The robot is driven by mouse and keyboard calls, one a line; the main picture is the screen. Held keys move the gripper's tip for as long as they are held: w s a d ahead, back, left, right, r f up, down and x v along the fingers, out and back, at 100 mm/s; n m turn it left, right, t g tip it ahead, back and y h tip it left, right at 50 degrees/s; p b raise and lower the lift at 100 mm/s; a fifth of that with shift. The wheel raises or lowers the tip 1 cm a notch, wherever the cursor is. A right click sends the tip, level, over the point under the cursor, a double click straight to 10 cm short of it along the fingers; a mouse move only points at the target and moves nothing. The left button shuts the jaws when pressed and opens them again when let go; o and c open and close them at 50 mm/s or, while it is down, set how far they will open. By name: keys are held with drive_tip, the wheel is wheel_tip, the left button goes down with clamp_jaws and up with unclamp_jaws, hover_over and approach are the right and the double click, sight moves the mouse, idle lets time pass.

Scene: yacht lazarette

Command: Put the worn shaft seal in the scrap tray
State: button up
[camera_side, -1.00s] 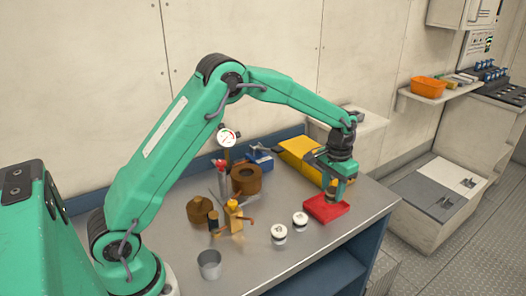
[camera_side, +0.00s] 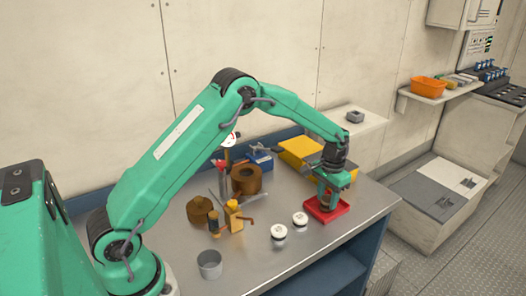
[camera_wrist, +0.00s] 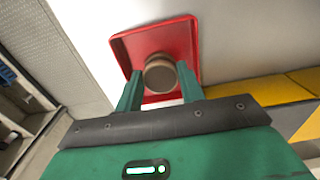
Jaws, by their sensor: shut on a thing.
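My gripper (camera_side: 325,204) is at the red scrap tray (camera_side: 342,212), low over its left part. In the wrist view, my gripper (camera_wrist: 160,88) is shut on a round brown-grey piece, the worn shaft seal (camera_wrist: 160,73), with one finger on each side. The seal lies inside the outline of the red tray (camera_wrist: 125,52). Whether it touches the tray floor I cannot tell. In the side view the seal is mostly hidden by my fingers.
Two white-topped round parts (camera_side: 279,232) stand left of the tray. A metal cup (camera_side: 209,264), a brass fitting (camera_side: 234,216) and brown round parts (camera_side: 245,180) are farther left. A yellow case (camera_side: 299,150) lies behind the tray. The bench front is clear.

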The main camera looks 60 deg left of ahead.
sight(327, 199)
drive_tip(key=shift+f, duration=0.2)
drive_tip(key=o, duration=1)
drive_tip(key=shift+r, duration=0.15)
wheel_tip(327, 199, up, 12)
idle(0.7)
